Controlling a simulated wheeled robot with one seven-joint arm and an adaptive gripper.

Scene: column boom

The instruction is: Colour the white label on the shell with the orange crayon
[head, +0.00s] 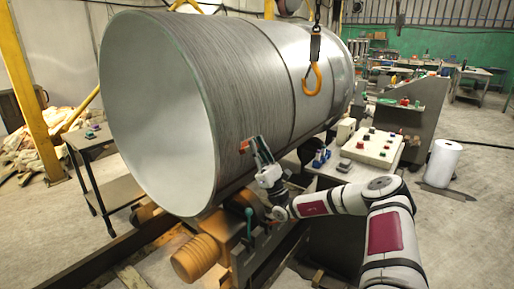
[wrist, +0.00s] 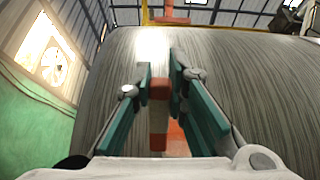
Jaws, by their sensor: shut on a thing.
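The shell (head: 245,80) is a large grey metal cylinder lying on its side; its curved wall (wrist: 255,80) fills much of the wrist view. My gripper (head: 260,150) is at the lower side of the shell. In the wrist view my gripper (wrist: 161,80) is shut on the crayon (wrist: 158,88), which is orange with a pale band. An orange patch (head: 246,146) shows on the shell beside the fingers, and orange (wrist: 178,140) also shows behind the crayon. I see no clear white label area; fingers and crayon hide part of that spot. I cannot tell whether the tip touches.
An orange hook (head: 313,80) hangs in front of the shell. Orange rollers (head: 197,257) stand under it. A control console (head: 372,147) with coloured buttons is right of my gripper. A trolley (head: 115,190) stands at left. Open floor lies at right.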

